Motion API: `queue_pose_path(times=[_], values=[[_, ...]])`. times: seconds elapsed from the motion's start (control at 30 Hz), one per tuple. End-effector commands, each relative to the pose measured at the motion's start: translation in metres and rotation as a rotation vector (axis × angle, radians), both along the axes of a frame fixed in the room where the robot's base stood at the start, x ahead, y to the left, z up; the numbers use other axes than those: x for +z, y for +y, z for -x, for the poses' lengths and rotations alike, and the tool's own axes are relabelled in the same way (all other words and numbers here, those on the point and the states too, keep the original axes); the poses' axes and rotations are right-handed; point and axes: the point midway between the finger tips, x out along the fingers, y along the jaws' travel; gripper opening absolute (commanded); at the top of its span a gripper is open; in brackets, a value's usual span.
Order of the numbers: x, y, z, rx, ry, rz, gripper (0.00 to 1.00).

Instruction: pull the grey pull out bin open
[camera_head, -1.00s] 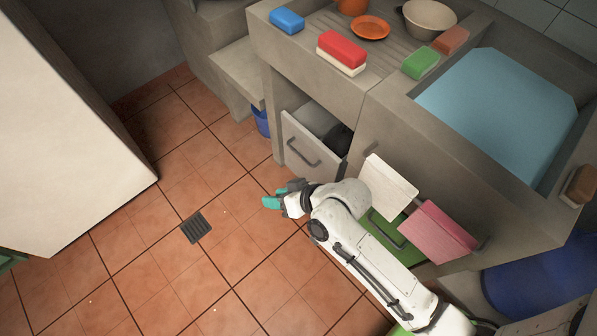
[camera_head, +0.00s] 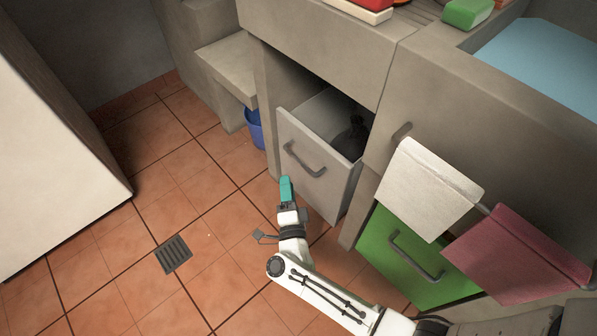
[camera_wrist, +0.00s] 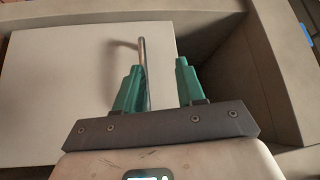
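The grey pull out bin (camera_head: 318,168) stands partly open in the counter front, with a dark bag-like thing (camera_head: 352,138) inside. Its bar handle (camera_head: 304,160) is on the front panel. My gripper (camera_head: 286,183) is just below and left of the handle in the head view. In the wrist view my gripper (camera_wrist: 158,64) is open. The handle (camera_wrist: 143,72) appears between its teal fingers, close to the left one. I cannot tell whether they touch. The bin's front panel (camera_wrist: 70,85) fills the left of that view.
A green bin front (camera_head: 400,258) with its own handle is to the right, partly behind a white cloth (camera_head: 428,188). A pink cloth (camera_head: 515,255) hangs beside it. A blue bucket (camera_head: 254,130) stands left of the grey bin. Tiled floor is clear on the left around a drain (camera_head: 173,254).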

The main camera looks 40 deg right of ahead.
Motion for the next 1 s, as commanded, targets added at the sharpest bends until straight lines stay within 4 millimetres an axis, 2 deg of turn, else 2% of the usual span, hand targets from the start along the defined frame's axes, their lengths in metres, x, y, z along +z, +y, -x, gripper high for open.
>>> queue_pose_path(times=[0.03, 0.1, 0.23, 0.33, 0.8, 1.0], values=[[-0.016, -0.004, 0.005, -0.045, -0.011, -0.014, 0.39], [-0.025, -0.01, 0.012, -0.096, -0.022, -0.027, 0.39], [-0.031, -0.016, 0.018, -0.147, -0.034, -0.04, 0.39], [-0.031, -0.022, 0.015, -0.159, -0.037, -0.042, 0.39], [-0.02, -0.077, -0.039, -0.158, -0.037, -0.041, 0.39], [-0.017, -0.089, -0.053, -0.156, -0.035, -0.04, 0.39]])
